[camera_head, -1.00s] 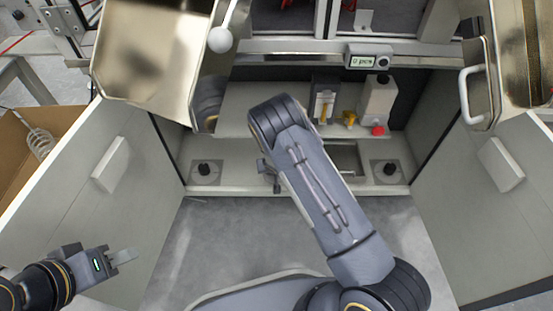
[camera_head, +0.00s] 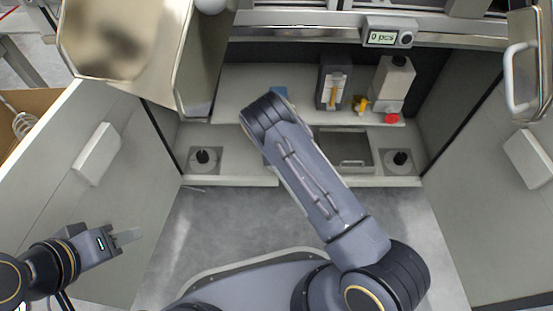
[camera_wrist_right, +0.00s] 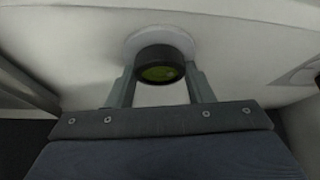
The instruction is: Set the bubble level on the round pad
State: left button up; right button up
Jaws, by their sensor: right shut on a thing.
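The bubble level (camera_wrist_right: 160,66), a short black cylinder with a green face, sits between the fingers of my right gripper (camera_wrist_right: 161,88) in the right wrist view. My right gripper is shut on it. The round pad (camera_wrist_right: 136,41), a pale disc, shows behind the level on a light surface; I cannot tell whether the two touch. In the head view my right arm hides the level, the pad and the right gripper. My left gripper (camera_head: 127,237) is at the lower left, away from these things; its finger opening cannot be made out.
A shallow recess (camera_head: 345,150) lies right of my arm.

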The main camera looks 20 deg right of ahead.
jog(key=shift+f, duration=0.15)
jog(key=o, duration=1)
